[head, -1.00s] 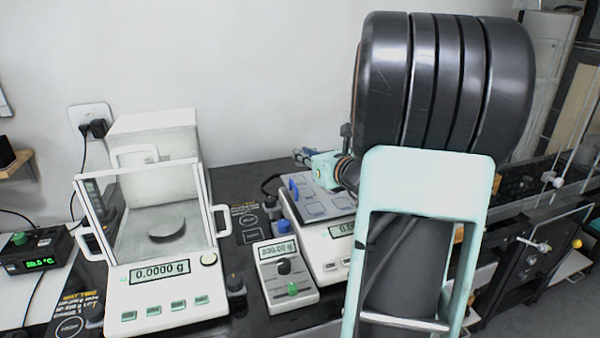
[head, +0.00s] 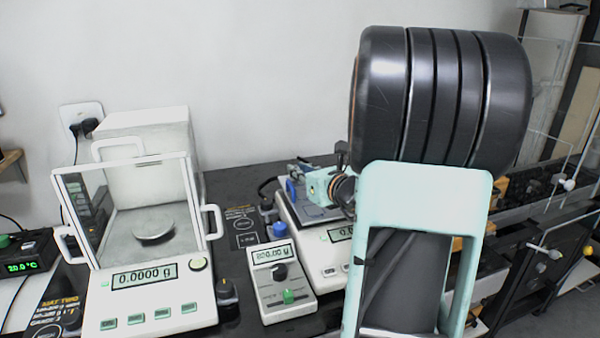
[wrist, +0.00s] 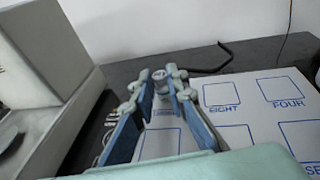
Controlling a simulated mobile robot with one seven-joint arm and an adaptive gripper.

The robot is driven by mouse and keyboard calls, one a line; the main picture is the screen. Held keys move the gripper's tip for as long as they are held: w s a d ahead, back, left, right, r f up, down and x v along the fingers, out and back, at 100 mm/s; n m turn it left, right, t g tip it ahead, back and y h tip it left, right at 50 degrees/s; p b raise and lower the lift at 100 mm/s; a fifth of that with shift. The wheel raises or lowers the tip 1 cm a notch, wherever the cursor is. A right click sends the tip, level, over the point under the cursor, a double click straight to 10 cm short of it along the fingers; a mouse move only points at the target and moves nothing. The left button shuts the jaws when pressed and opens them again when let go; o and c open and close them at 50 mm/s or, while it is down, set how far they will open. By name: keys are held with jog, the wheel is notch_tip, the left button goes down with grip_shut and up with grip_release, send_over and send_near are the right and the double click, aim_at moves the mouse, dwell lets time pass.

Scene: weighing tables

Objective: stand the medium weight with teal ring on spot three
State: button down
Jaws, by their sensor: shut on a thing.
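My gripper (wrist: 160,88) is shut on a small grey thing (wrist: 159,76) between its blue-padded fingertips in the wrist view. It is likely the medium weight, but it is mostly hidden and too small for a teal ring to be made out. A pale board (wrist: 200,127) with blue outlined squares lies below and right of the fingers. Labels EIGHT and FOUR are readable; the label for spot three is not. In the head view my gripper (head: 299,177) is over the board (head: 322,213) on the right balance, partly hidden by my arm.
A balance with a glass draft shield (head: 140,240) stands at left, reading 0.0000 g, its pan (head: 153,228) empty. A small handset (head: 281,278) with knobs stands between the two balances. A black cable (wrist: 215,62) lies on the dark table behind the board.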

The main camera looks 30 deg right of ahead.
jog(key=shift+f, duration=0.15)
jog(key=c, duration=1.9)
grip_release()
jog(key=shift+r, duration=0.2)
jog(key=p+v, duration=0.2)
jog(key=v, duration=1)
